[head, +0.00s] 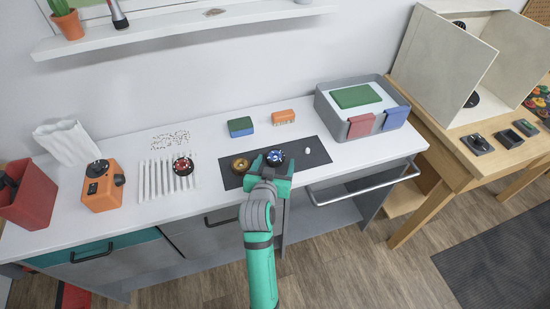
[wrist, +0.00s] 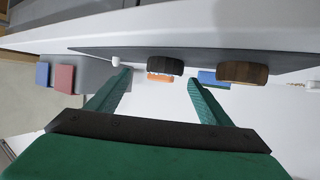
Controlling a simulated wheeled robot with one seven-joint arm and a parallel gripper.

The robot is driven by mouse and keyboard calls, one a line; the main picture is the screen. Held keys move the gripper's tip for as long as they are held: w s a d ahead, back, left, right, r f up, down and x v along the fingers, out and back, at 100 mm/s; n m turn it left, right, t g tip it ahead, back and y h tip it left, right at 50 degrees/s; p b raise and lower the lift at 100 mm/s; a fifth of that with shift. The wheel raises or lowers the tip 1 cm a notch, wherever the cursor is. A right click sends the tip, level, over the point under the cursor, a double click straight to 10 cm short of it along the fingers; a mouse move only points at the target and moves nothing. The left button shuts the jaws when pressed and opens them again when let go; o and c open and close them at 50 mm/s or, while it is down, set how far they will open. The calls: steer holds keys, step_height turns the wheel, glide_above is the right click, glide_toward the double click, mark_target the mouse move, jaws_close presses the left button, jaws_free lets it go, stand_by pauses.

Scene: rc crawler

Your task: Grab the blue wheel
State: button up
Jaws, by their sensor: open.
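The blue wheel (head: 275,157) lies on the dark mat (head: 318,153) on the white worktop, its blue hub facing up. In the wrist view it shows edge-on as a dark treaded wheel (wrist: 165,66), with no blue visible. My gripper (head: 274,169) is open and empty at the near side of the wheel. In the wrist view the gripper (wrist: 160,76) has its two green fingers spread, with the wheel framed between their tips. I cannot tell how far the tips are from it.
A gold-hubbed wheel (head: 240,164) is close by on the left, and a small white piece (head: 308,151) on the right. Blue-green (head: 240,127) and orange (head: 283,117) blocks lie behind. A grey bin (head: 322,103) stands at the right, and a red-hubbed wheel (head: 183,166) rests on a white rack.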

mark_target(276, 154)
steer(key=shift+a+x, duration=0.25)
steer(key=shift+x, duration=1.15)
steer(key=shift+a+x, duration=0.2)
steer(key=shift+x, duration=1.25)
steer(key=shift+w+d, duration=0.1)
steer(key=c, duration=0.5)
steer(key=shift+f, duration=0.1)
steer(key=c, duration=0.6)
